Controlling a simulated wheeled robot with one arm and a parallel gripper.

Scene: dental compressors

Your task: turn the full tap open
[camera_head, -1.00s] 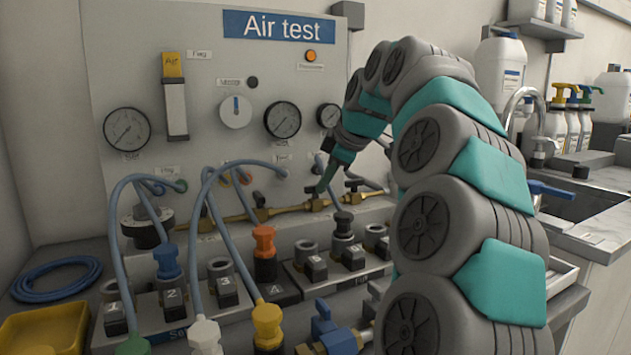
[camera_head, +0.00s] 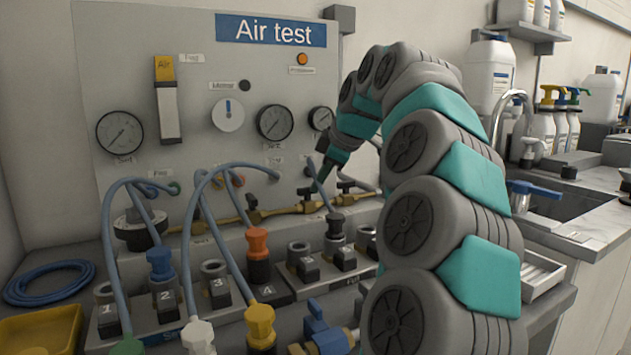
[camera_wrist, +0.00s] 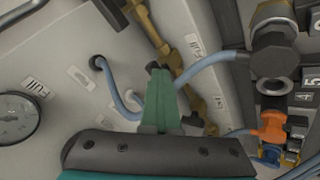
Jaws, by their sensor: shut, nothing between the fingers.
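A brass pipe (camera_head: 280,211) with several small black-handled taps runs along the foot of the Air test panel. The tap (camera_head: 305,194) nearest my gripper has a dark handle, and the pipe also shows in the wrist view (camera_wrist: 165,48). A label reading like "Full" (camera_wrist: 194,45) sits beside the pipe in the wrist view. My gripper (camera_head: 319,184) is shut and empty, its teal fingers pointing down at the pipe. In the wrist view the fingertips (camera_wrist: 158,76) overlap a dark tap handle (camera_wrist: 152,67); whether they touch it is unclear.
Blue-grey hoses (camera_head: 203,180) arch in front of the pipe at left, and another hose (camera_wrist: 122,103) passes close to my fingers. Numbered sockets with coloured connectors (camera_head: 259,256) stand in front. Gauges (camera_head: 275,123) are on the panel above. A sink (camera_head: 560,203) is at right.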

